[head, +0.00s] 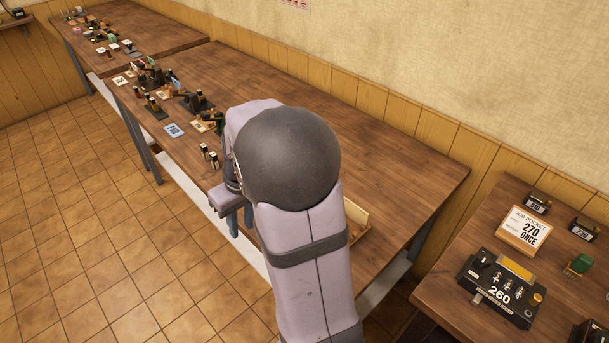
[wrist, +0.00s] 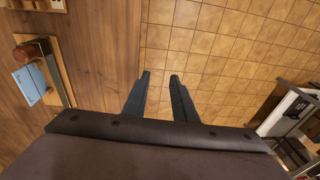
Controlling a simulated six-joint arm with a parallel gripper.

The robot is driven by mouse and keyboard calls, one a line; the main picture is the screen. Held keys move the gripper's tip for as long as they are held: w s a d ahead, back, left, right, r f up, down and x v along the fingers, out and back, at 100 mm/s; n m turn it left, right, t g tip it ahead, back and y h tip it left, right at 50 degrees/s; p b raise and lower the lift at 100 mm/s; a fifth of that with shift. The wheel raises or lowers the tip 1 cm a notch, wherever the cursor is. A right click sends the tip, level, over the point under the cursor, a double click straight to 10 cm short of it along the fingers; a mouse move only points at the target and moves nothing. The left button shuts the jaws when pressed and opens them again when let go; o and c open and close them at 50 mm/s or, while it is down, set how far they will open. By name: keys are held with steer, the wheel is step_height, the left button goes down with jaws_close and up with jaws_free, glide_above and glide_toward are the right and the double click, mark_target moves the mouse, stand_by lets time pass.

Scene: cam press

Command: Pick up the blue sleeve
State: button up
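My gripper (wrist: 160,76) is open and empty in the wrist view, its two dark fingers apart with floor tiles between them. In the head view my gripper (head: 241,222) hangs at the front edge of the long table, partly behind my arm. I cannot make out a blue sleeve for certain. A light blue flat piece (wrist: 30,83) lies at the left of the wrist view beside a brown rounded piece on a wooden holder (wrist: 55,72), well away from my fingers. My arm hides part of the table.
The long wooden table (head: 300,95) has several small parts and dark fixtures at its far end. At right, a second table holds a black box marked 260 (head: 498,287) and a job docket (head: 525,230).

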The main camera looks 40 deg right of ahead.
steer(key=w+d+t, duration=0.1)
steer(key=d, duration=0.8)
steer(key=w+d+t+p, duration=0.1)
steer(key=w+d, duration=0.1)
steer(key=d, duration=0.8)
steer(key=w+d+t, duration=0.1)
steer(key=w+d, duration=0.1)
steer(key=d, duration=0.8)
steer(key=shift+w+d+r+h, duration=0.1)
steer(key=shift+w+r+h, duration=0.05)
steer(key=shift+r+h, duration=0.2)
steer(key=shift+p+x, duration=2.15)
steer(key=shift+x, duration=1.55)
jaws_close()
